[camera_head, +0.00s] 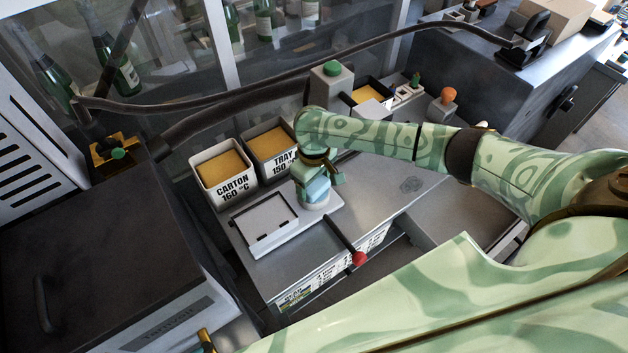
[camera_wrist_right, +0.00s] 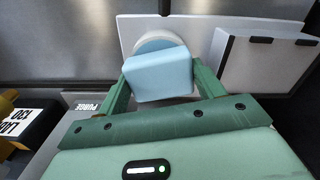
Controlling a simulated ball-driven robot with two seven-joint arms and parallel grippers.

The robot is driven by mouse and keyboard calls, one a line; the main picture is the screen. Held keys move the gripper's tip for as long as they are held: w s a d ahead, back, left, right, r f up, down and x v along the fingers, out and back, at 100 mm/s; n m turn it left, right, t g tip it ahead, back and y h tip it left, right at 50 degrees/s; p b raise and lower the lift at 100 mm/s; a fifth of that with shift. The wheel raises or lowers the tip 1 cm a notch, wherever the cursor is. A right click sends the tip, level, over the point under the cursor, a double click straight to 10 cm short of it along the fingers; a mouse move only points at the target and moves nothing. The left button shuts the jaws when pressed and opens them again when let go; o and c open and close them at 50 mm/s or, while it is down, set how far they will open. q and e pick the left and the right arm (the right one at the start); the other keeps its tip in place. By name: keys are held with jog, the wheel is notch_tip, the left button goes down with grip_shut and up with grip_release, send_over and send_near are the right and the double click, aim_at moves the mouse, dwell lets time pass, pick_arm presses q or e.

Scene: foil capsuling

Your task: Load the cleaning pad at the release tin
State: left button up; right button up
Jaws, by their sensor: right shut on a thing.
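My right gripper (camera_head: 326,176) is shut on a pale blue cleaning pad (camera_head: 315,190), over the grey worktop. In the right wrist view the pad (camera_wrist_right: 158,78) sits between the two green fingers (camera_wrist_right: 158,88). A round, whitish tin (camera_head: 318,204), which looks like the release tin, stands just beyond the pad. In the right wrist view the pad covers much of the tin (camera_wrist_right: 158,42). I cannot tell whether pad and tin touch. My left gripper is not in view.
A white lidded box (camera_head: 264,222) stands left of the tin. Bins labelled CARTON (camera_head: 222,176) and TRAY (camera_head: 268,148) are behind it. A red knob (camera_head: 359,258) sticks out at the front edge. Bare worktop (camera_head: 385,190) lies to the right.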

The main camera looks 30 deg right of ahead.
aim_at(314, 184)
jog(key=shift+s+f+p, duration=0.15)
jog(key=shift+p, duration=0.15)
dwell(1.1)
notch_tip(314, 184, up, 2)
jog(key=p, duration=0.2)
jog(key=shift+p, duration=0.4)
notch_tip(314, 184, up, 5)
jog(key=p, duration=0.6)
jog(key=shift+p, duration=0.4)
